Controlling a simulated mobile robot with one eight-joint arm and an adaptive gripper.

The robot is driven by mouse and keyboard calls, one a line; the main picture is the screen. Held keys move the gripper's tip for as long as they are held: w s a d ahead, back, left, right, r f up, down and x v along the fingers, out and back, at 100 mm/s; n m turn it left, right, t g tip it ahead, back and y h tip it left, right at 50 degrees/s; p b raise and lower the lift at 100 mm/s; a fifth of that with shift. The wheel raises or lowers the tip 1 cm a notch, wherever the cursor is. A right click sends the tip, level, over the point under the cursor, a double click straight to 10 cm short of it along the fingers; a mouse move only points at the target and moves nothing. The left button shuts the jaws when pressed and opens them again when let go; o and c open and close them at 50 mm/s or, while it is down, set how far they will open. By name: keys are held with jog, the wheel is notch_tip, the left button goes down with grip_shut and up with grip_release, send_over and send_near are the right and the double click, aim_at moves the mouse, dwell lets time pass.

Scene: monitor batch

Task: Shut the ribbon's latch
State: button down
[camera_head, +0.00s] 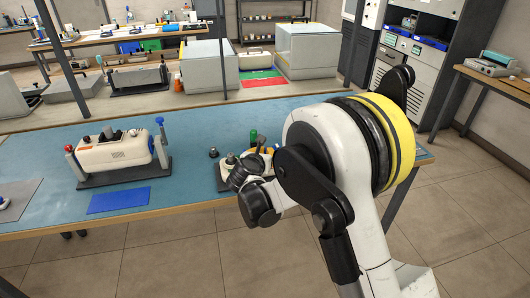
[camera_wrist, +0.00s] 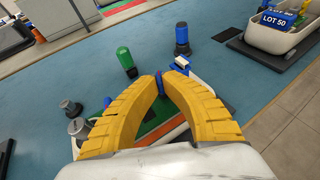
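In the wrist view my gripper (camera_wrist: 162,77) has two curved yellow fingers whose tips come together over a low device with a pale rim and a green and orange inside (camera_wrist: 165,127). A thin blue piece (camera_wrist: 160,85) shows at the fingertips; I cannot tell whether it is pinched or lies behind them. A small blue and white block (camera_wrist: 181,64) is just beyond the right fingertip. I cannot make out the ribbon or its latch for certain; the fingers hide much of the device. In the head view my arm covers most of the device and the gripper.
A green-capped post (camera_wrist: 126,60), a dark blue cylinder (camera_wrist: 182,40) and grey knobs (camera_wrist: 76,120) stand around the device. A cream unit (camera_head: 115,152) on a dark base and a blue mat (camera_head: 119,200) lie to the left on the blue table (camera_head: 40,142). Table between them is clear.

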jog(key=shift+a+m+g+h, duration=0.2)
jog(key=shift+m+g+h, duration=0.1)
jog(key=shift+m+h, duration=0.3)
jog(key=shift+w+m+g+h, duration=0.1)
jog(key=shift+m+g+h, duration=0.3)
jog(key=shift+m+h, duration=0.55)
jog(key=c, duration=1.8)
grip_release()
